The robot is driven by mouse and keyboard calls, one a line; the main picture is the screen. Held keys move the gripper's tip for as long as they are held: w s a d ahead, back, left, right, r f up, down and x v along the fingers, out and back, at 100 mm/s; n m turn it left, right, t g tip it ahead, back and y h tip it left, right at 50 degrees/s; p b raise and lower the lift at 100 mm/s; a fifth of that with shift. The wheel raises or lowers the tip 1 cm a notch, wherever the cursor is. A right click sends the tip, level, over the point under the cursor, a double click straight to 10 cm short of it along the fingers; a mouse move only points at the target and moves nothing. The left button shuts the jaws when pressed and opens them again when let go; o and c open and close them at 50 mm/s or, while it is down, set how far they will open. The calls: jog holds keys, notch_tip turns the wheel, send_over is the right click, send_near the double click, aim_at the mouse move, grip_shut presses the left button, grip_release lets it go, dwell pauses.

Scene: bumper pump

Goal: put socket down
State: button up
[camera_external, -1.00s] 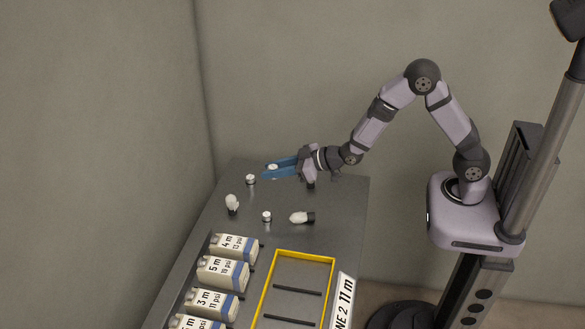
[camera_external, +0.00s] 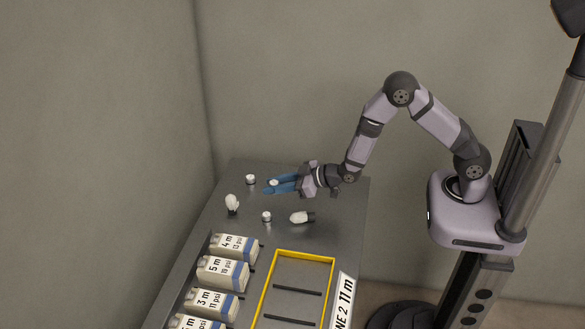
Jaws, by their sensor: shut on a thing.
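My gripper (camera_external: 275,184) is over the far part of the dark table, its blue fingers pointing left. It is shut on a small white socket (camera_external: 274,182), which shows between the fingertips. The fingers hide part of it, and I cannot tell whether it touches the table. Two similar small white sockets stand on the table, one (camera_external: 250,179) left of my fingertips and one (camera_external: 266,216) nearer the front.
A white bulb-like piece with a dark base (camera_external: 232,204) stands at the left, and another (camera_external: 302,217) lies on its side. Several labelled packs (camera_external: 234,247) line the left front. A yellow-rimmed tray (camera_external: 333,275) lies right of them. Bare table separates the small pieces.

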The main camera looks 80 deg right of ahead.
aim_at(275, 202)
jog(key=shift+f, duration=2)
jog(key=shift+f, duration=0.2)
jog(key=o, duration=1.2)
jog(key=shift+c, duration=0.2)
jog(key=shift+r, duration=0.1)
jog(key=shift+r+p, duration=0.2)
jog(key=shift+p, duration=0.15)
jog(key=shift+s, duration=0.25)
jog(key=b+v, duration=0.2)
jog(key=v, duration=0.9)
jog(key=shift+s+r, duration=0.15)
jog(key=shift+s, duration=0.05)
